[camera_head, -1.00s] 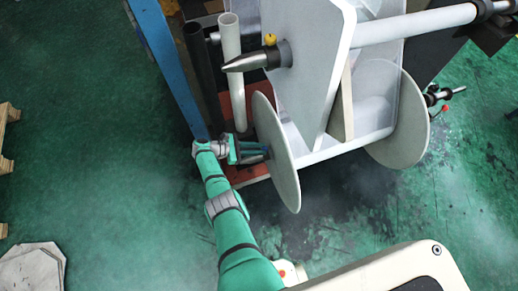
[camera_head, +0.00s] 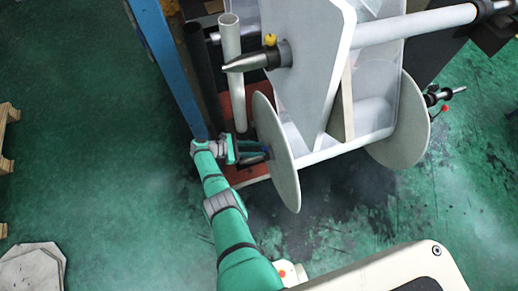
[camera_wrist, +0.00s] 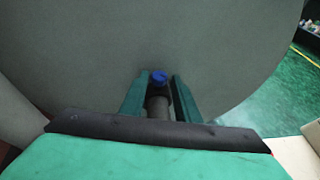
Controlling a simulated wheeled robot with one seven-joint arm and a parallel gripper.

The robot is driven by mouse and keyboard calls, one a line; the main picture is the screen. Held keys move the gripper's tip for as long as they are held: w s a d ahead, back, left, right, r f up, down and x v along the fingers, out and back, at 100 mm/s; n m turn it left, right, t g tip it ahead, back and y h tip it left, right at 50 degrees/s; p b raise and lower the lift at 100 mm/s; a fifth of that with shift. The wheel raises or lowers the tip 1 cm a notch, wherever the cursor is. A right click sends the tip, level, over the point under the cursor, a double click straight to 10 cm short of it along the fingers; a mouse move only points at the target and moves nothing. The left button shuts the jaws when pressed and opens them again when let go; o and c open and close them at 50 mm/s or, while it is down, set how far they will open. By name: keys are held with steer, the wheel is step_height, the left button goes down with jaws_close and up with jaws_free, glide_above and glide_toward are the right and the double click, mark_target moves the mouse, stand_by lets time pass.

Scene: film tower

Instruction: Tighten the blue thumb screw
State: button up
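The blue thumb screw (camera_wrist: 159,77) shows in the wrist view on the end of a dark cylindrical shaft (camera_wrist: 158,105), in front of a large grey disc (camera_wrist: 90,60). My gripper (camera_wrist: 160,80) is open, with one green finger on each side of the screw and shaft. A small gap seems to show on each side of the screw. In the head view my gripper (camera_head: 262,153) reaches in beside the grey disc (camera_head: 275,140) at the machine's lower left. The screw is too small and too covered there to make out clearly.
A blue post (camera_head: 165,65) stands left of my gripper. A black tube (camera_head: 203,80) and a white tube (camera_head: 231,70) stand just behind it. Open green floor (camera_head: 100,130) lies left.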

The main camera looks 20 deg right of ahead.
steer(key=v, duration=1)
